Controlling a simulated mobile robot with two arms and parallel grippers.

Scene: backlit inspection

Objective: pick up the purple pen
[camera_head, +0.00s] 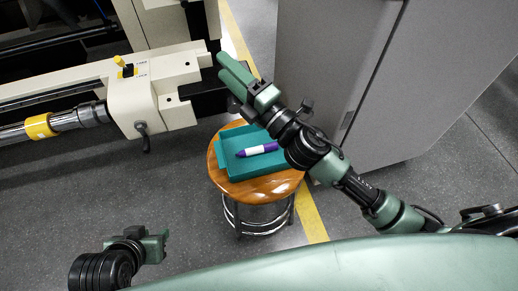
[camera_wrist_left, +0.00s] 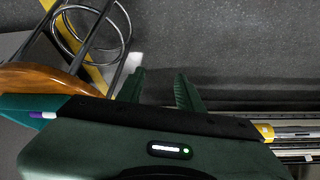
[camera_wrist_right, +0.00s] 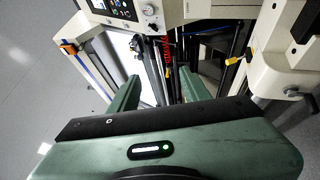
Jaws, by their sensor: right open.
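The purple pen (camera_head: 257,150), with a white band in its middle, lies in a shallow teal tray (camera_head: 232,170) on a round wooden stool (camera_head: 256,191). A bit of the pen (camera_wrist_left: 42,115) shows at the left edge of the left wrist view, partly cut off by my gripper body. My right gripper (camera_head: 226,68) is open and empty above and beyond the tray, near the machine; its fingers (camera_wrist_right: 158,92) show apart. My left gripper (camera_head: 166,240) is low at the lower left, apart from the stool; its fingers (camera_wrist_left: 158,92) are open with nothing between them.
A cream machine (camera_head: 160,97) with a metal shaft and a yellow-topped lever stands left and behind the stool. A grey cabinet (camera_head: 335,65) stands right behind it. A yellow floor line (camera_head: 311,220) passes by the stool. The floor (camera_head: 165,190) left of the stool is clear.

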